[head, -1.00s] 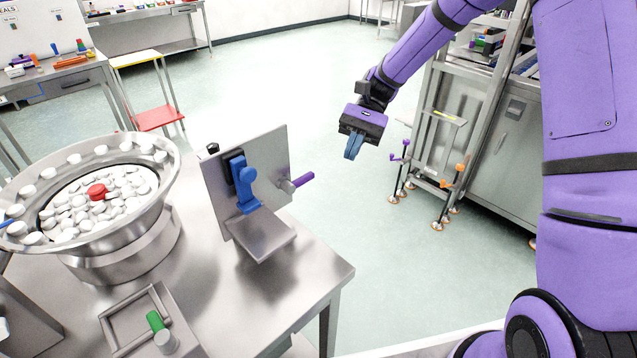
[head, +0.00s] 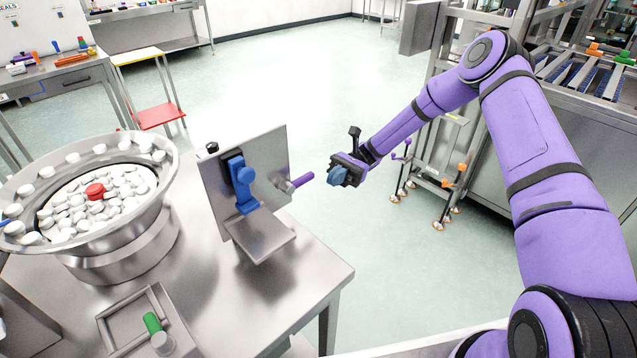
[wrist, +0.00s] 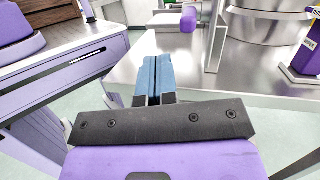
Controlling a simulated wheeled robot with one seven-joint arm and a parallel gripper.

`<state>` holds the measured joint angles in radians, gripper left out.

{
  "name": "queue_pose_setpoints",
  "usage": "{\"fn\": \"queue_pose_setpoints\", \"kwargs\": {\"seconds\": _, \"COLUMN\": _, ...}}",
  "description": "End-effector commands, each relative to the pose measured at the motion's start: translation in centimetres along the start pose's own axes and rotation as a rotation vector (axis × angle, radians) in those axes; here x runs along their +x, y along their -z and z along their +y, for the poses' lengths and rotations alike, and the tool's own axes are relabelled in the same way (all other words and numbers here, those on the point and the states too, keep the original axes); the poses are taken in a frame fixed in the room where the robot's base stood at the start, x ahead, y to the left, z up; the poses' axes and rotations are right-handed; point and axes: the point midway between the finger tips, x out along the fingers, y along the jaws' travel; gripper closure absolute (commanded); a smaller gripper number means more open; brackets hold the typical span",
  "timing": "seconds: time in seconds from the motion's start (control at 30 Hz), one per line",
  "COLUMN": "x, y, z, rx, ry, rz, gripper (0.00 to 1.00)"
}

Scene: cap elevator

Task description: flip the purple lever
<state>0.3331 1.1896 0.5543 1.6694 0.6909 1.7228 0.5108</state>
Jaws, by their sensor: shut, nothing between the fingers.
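The purple lever (head: 302,180) sticks out to the right from the right side of an upright metal plate (head: 270,150). In the wrist view, a purple lever end (wrist: 189,18) shows ahead of my fingers, a little right of them. My gripper (head: 338,175) is a short way right of the lever in the head view, apart from it. Its blue fingers (wrist: 154,78) are together with nothing between them. The lever's mount is partly hidden behind the plate's edge.
A blue lever (head: 246,178) sits on the plate's front. A bowl of white caps (head: 150,190) with one red cap (head: 95,191) stands left on the metal table (head: 300,290). A green-handled part (head: 153,324) is at the front. Open floor lies behind.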

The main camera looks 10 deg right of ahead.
Motion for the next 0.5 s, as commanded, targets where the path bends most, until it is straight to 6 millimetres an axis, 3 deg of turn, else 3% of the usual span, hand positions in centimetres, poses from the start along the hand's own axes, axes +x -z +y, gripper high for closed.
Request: {"fn": "queue_pose_setpoints", "kwargs": {"seconds": 0.5, "x": -3.1, "y": 8.1, "z": -0.3, "rx": 0.009, "ry": 0.157, "rz": -0.419, "gripper": 1.00}}
